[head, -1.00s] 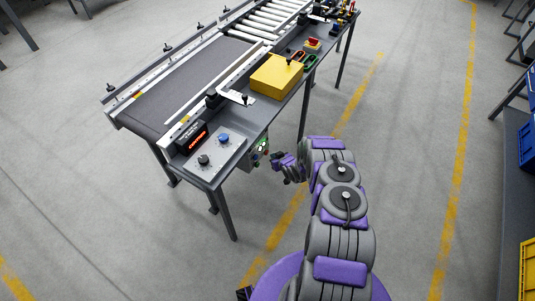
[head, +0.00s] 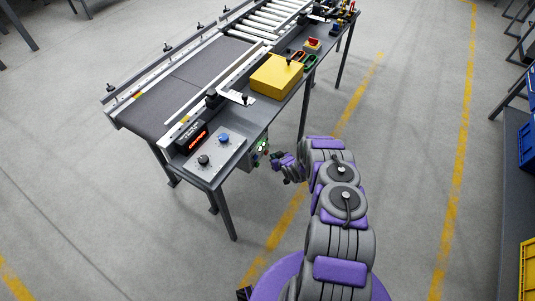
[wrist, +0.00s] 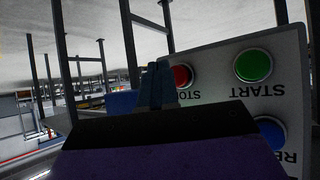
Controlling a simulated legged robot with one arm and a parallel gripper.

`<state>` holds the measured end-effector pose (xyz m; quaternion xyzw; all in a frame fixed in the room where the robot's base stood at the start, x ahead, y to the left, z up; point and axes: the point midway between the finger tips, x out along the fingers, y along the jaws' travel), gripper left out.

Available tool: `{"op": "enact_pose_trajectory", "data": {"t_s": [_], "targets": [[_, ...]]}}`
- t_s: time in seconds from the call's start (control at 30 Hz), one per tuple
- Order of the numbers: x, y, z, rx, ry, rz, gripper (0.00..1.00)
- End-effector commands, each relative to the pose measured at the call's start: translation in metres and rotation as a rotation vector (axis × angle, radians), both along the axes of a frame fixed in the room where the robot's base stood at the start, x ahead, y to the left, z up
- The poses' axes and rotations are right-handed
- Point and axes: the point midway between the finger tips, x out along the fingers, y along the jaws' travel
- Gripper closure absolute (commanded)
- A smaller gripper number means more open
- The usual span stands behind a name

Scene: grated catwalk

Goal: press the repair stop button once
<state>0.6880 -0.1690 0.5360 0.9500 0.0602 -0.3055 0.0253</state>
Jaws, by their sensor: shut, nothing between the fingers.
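In the wrist view, a pale control panel (wrist: 215,60) appears upside down. It carries a red button (wrist: 183,76) labelled STOP, a green button (wrist: 253,65) labelled START, and a blue button (wrist: 270,133) whose label is partly cut off. My gripper (wrist: 158,84) is shut and empty, its tips overlapping the left edge of the red button in the picture. I cannot tell whether they touch it. In the head view, the panel (head: 262,147) hangs on the side of the conveyor table, with my gripper (head: 281,163) just right of it.
The conveyor table (head: 228,166) has a dark belt (head: 170,95) and rollers. On its front ledge are a yellow box (head: 276,77), a red-lit display (head: 193,139), a plate with blue and black knobs (head: 215,150), and a red-and-yellow switch (head: 313,44).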

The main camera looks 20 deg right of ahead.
Motion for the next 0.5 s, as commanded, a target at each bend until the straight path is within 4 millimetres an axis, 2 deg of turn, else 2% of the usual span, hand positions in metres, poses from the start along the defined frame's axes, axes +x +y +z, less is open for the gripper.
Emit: {"op": "enact_pose_trajectory", "data": {"t_s": [0.5], "targets": [[0.0053, 0.0051, 0.0015, 0.0, 0.0, 0.0, 1.0]]}}
